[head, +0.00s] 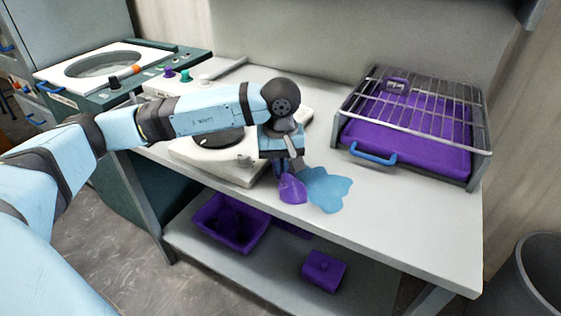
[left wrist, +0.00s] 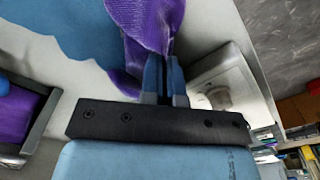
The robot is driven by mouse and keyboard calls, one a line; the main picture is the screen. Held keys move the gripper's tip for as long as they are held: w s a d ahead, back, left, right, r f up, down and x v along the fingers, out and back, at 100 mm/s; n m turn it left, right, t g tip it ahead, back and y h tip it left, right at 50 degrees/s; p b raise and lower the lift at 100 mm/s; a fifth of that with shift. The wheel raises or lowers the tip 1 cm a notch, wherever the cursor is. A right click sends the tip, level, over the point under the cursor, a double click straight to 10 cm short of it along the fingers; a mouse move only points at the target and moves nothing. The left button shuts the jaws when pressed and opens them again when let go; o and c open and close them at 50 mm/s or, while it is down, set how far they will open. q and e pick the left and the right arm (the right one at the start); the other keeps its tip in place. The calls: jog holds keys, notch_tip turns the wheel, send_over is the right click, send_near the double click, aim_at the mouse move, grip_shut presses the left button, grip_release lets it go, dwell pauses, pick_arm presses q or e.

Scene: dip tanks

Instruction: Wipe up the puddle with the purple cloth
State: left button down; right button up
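The blue puddle (head: 328,190) lies on the light grey worktop near its front edge, and it also shows in the left wrist view (left wrist: 60,28). The purple cloth (head: 292,189) hangs bunched below my left gripper (head: 280,168), at the left edge of the puddle. In the left wrist view the cloth (left wrist: 145,25) is pinched at the fingertips of my left gripper (left wrist: 163,68), whose fingers are close together. I cannot tell how firmly the cloth touches the worktop. My right gripper is in neither view.
A purple tray under a wire rack (head: 420,110) with a blue handle stands right of the puddle. A white device (head: 235,155) sits left of it, partly behind my arm. Purple bins (head: 232,222) are on the lower shelf. The worktop (head: 400,215) is clear at front right.

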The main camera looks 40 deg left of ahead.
pick_arm(q)
jog(key=shift+c, duration=1.4)
grip_release()
jog(key=shift+d+f, duration=0.1)
jog(key=shift+f, duration=0.05)
